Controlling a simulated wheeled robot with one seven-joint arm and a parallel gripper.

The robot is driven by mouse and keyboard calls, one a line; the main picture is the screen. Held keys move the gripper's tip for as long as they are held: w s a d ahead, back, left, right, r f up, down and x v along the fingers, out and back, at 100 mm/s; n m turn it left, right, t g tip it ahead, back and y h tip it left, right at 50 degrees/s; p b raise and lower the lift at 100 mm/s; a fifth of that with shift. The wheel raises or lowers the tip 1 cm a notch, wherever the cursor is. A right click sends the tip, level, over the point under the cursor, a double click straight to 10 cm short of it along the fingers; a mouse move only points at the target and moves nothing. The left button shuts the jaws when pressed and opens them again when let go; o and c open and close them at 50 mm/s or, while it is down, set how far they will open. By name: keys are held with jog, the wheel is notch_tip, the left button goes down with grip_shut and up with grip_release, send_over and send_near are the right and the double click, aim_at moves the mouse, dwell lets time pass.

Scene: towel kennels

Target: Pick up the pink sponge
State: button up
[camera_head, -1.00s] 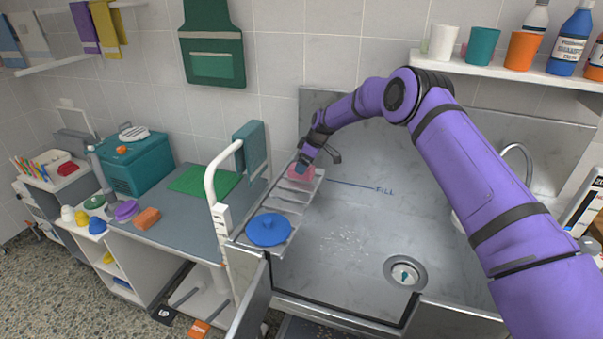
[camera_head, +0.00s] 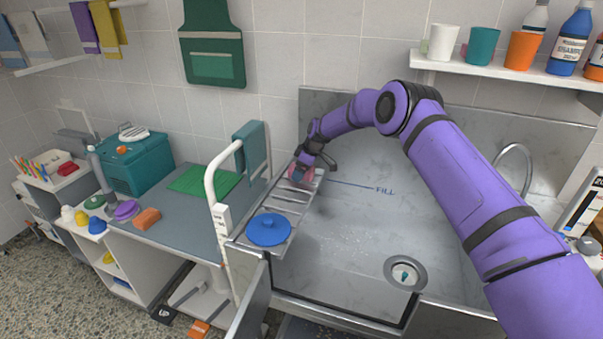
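The pink sponge (camera_head: 306,178) lies at the far end of the ribbed metal rack (camera_head: 284,205) along the left side of the sink. My gripper (camera_head: 299,176) is down at the sponge and covers much of it. Pink shows beside the gripper. The fingers are small and partly hidden, so I cannot tell whether they are open or closed on the sponge.
A blue round lid (camera_head: 268,229) lies on the near end of the rack. The sink basin (camera_head: 345,235) is empty, with a drain (camera_head: 405,272).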

jog(key=c, duration=1)
jog(key=shift+r, duration=0.1)
jog(key=shift+r, duration=0.45)
notch_tip(320, 180, up, 3)
jog(key=shift+r, duration=0.1)
jog(key=s+d+r, duration=0.1)
jog(key=s+d, duration=0.1)
jog(key=s, duration=1.3)
jog(key=shift+s+d, duration=0.35)
jog(key=shift+s, duration=0.05)
jog(key=shift+r, duration=0.1)
